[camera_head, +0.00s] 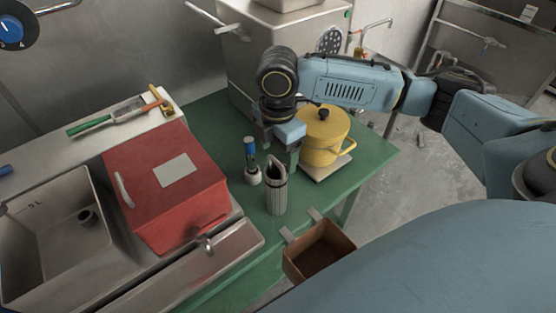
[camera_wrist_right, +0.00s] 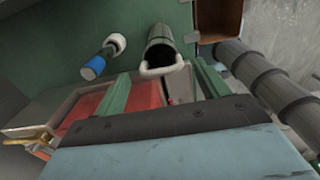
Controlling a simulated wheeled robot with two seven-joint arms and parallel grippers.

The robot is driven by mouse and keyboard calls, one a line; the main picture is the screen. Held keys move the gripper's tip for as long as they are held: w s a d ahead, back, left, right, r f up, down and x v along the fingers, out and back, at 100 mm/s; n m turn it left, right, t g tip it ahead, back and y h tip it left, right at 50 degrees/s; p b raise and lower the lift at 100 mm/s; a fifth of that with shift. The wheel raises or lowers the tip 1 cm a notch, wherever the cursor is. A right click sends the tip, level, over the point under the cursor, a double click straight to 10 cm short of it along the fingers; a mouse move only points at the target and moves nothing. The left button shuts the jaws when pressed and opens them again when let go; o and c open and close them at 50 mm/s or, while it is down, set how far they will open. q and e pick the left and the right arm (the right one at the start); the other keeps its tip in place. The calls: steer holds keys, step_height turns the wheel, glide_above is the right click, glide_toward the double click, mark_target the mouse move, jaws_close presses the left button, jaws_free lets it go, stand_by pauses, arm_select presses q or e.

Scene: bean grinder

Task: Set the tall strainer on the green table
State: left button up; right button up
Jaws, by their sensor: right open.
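The tall strainer appears to be the grey ribbed cylinder (camera_head: 277,195) with an open top. It stands upright on the green table (camera_head: 222,120). In the right wrist view the cylinder (camera_wrist_right: 160,38) shows a pale looped handle (camera_wrist_right: 163,70) at its near rim. My right gripper (camera_head: 280,153) is open, just above and behind the cylinder. In the wrist view its green fingers (camera_wrist_right: 161,76) lie on either side of the handle. I cannot tell whether they touch it. My left gripper is not in view.
A blue-topped bottle (camera_head: 251,160) stands close left of the cylinder. A yellow pot (camera_head: 325,135) sits to the right, near my right arm. A brown open bin (camera_head: 318,250) hangs at the front edge. A red box (camera_head: 165,190) and sink (camera_head: 55,235) are left.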

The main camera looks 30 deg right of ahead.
step_height(320, 180, up, 7)
steer(key=shift+r, duration=0.15)
steer(key=shift+c, duration=0.4)
stand_by(1.0)
